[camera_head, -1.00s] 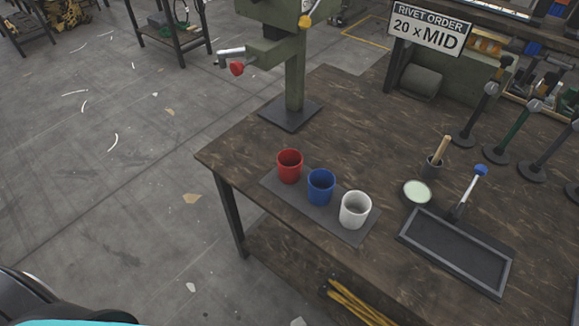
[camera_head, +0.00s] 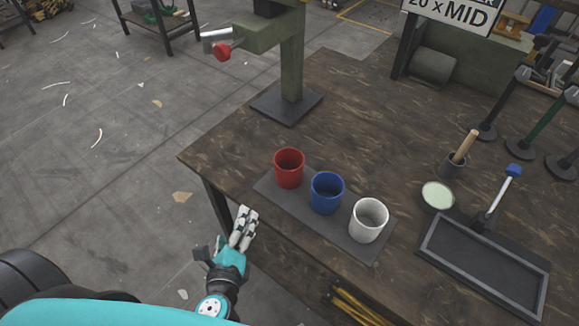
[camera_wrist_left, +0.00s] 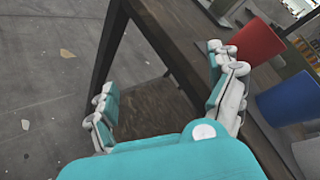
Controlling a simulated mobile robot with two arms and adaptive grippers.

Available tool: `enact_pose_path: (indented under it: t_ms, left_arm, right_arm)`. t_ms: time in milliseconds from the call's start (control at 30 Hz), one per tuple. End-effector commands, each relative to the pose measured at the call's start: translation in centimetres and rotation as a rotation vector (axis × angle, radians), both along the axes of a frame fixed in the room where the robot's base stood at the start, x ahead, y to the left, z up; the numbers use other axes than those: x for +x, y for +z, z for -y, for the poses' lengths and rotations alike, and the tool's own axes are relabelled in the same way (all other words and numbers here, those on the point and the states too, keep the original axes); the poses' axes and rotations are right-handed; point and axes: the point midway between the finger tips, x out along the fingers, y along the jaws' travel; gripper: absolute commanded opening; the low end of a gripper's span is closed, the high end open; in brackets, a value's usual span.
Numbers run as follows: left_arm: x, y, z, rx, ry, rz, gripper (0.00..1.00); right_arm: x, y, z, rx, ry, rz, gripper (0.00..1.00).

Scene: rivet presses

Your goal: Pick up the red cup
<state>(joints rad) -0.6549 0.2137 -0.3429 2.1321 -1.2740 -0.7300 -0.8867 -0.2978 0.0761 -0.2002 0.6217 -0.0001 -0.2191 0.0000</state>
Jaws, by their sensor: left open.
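The red cup (camera_head: 289,168) stands upright on a dark mat (camera_head: 266,187) near the table's left front edge. It also shows at the upper right of the left wrist view (camera_wrist_left: 254,42). My left gripper (camera_head: 245,226) is off the table's front edge, to the left of and nearer than the red cup, apart from it. In the left wrist view its two fingers (camera_wrist_left: 165,90) are spread wide with nothing between them. My right gripper is not in view.
A blue cup (camera_head: 326,193) and a white cup (camera_head: 368,220) stand on the same mat, right of the red cup. A green press (camera_head: 291,60) stands behind. A dark tray (camera_head: 430,262) and a pale green dish (camera_head: 437,195) lie to the right.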

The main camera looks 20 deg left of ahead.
Motion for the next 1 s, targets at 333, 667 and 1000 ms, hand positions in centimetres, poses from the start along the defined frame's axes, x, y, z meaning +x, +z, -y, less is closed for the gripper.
enact_pose_path:
  t_ms: [333, 667, 1000]
  left_arm:
    - [-0.7, 7.0, 6.7, 0.73, -0.387, 0.145, 0.9]
    - [2.4, 8.6, 8.0, 0.867, -0.435, 0.176, 0.9]
    - [9.5, 8.3, 8.1, 0.864, -0.436, 0.174, 0.9]
  right_arm:
    - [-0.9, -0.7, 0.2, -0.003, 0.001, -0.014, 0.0]
    - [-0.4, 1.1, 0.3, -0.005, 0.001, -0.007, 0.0]
    - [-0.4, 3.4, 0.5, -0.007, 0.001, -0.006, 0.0]
